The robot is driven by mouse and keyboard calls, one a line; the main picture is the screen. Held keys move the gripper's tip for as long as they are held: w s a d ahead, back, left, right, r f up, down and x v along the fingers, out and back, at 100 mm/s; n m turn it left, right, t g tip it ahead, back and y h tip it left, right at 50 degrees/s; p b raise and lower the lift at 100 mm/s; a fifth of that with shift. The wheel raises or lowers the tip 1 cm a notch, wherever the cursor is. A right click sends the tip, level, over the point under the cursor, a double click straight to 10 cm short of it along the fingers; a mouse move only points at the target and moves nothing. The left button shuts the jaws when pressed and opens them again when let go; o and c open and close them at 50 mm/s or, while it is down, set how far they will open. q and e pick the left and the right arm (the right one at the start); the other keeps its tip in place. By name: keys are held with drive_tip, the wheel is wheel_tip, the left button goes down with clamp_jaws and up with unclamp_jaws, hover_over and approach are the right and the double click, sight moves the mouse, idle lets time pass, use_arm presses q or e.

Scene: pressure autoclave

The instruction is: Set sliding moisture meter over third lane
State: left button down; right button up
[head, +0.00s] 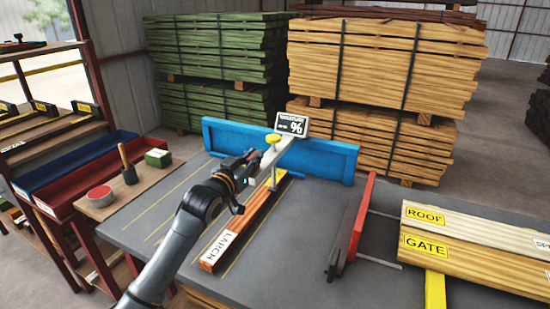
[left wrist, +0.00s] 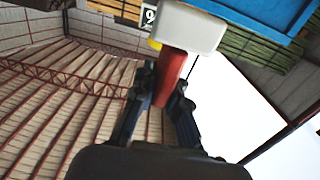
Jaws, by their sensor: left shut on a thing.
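The moisture meter (head: 287,148) reaches forward from the blue fence (head: 225,136) at the back of the grey table. It has a white arm, a yellow knob (head: 272,139), a thin post over the board and a "%" display (head: 291,124). My left gripper (head: 251,160) is at the meter's front end. In the left wrist view, its fingers (left wrist: 165,88) are shut on a red handle (left wrist: 169,75) below the meter's white block (left wrist: 188,27). The reddish board labelled LARCH (head: 245,224) lies below, along one of the yellow lane lines (head: 182,183). The post's contact with it is unclear.
A red stop plate (head: 361,214) stands right of the board, with boards marked ROOF and GATE (head: 440,252) beyond. Timber stacks (head: 380,70) stand behind.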

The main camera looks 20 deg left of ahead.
use_arm(q)
drive_tip(key=a, duration=0.3)
drive_tip(key=shift+r, duration=0.1)
drive_tip(key=c, duration=1.4)
unclamp_jaws()
drive_tip(key=shift+o, duration=0.2)
drive_tip(key=s, duration=1.2)
drive_tip(key=shift+a, duration=0.2)
